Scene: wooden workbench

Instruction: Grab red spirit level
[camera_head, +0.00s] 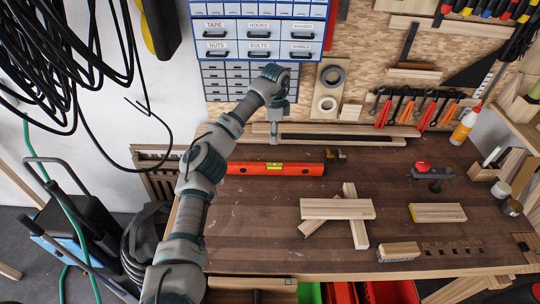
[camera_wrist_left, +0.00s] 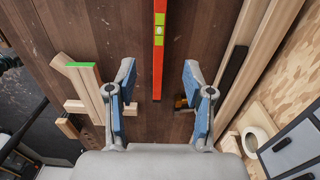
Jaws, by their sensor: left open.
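The red spirit level (camera_head: 302,170) lies flat near the back of the workbench, with a yellow-green vial window at its middle. In the left wrist view the level (camera_wrist_left: 158,75) runs down from the top edge and its near end lies between the two finger lines. My left gripper (camera_head: 274,140) points down above the bench, just behind the level in the head view. In the wrist view its fingers (camera_wrist_left: 158,70) are wide apart with nothing gripped. The height gap to the level is hard to judge. My right gripper is not in view.
Long wooden strips (camera_head: 335,130) lie along the back wall. A small clamp-like tool (camera_head: 335,155) sits at the level's right end. Wooden blocks (camera_head: 338,209) are stacked at the front middle, and a red-topped tool (camera_head: 430,172) stands at the right. The bench between them is clear.

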